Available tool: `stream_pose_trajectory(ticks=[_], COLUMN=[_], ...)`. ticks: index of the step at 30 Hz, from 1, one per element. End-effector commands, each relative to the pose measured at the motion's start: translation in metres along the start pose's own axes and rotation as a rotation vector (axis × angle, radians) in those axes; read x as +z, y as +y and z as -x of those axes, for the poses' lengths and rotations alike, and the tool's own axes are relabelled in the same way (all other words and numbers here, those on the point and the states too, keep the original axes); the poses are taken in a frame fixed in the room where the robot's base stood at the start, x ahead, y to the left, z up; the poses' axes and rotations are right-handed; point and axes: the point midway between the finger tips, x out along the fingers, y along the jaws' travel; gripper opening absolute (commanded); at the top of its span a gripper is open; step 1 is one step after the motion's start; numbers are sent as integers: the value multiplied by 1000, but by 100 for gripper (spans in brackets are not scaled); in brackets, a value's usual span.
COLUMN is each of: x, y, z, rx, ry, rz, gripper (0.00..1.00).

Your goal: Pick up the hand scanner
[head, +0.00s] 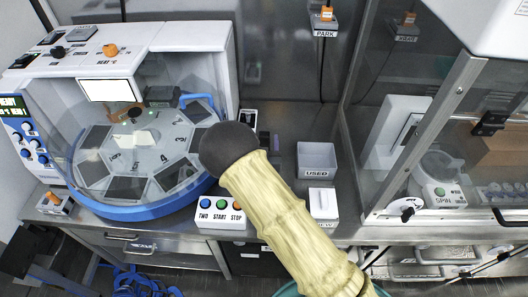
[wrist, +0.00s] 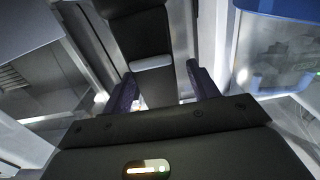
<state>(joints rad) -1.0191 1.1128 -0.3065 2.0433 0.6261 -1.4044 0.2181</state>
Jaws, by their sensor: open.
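In the wrist view a long black body with a pale grey band (wrist: 150,62) reaches down from the top edge between my fingers. It looks like the hand scanner, but I cannot tell for sure. My gripper (wrist: 162,92) is open, with a dark purple finger on each side of this body. I see no clear contact with either finger. The lower end of the body is hidden by the gripper's black housing. In the head view I cannot make out the scanner, and my gripper is not visible. My pale, ribbed arm with a dark rounded end covers the middle of the bench.
A machine with a blue-rimmed round table (head: 150,210) under a clear cover stands left. A grey USED bin (head: 317,160) and a white box (head: 323,203) sit right of my arm. A three-button panel (head: 220,218) is at the front. A glass-fronted cabinet (head: 450,130) stands right.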

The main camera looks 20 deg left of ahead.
Motion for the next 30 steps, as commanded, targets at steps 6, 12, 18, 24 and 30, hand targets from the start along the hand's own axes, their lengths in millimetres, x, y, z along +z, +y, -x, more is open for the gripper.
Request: stream_pose_trajectory(ticks=[6, 12, 18, 24, 30], x=[0, 0, 0, 0, -4], y=[0, 0, 0, 0, 0], z=[0, 0, 0, 0, 0], rx=[0, 0, 0, 0, 1], ry=[0, 0, 0, 1, 1], rz=[0, 0, -1, -1, -1], gripper=[59, 44, 4, 0, 0])
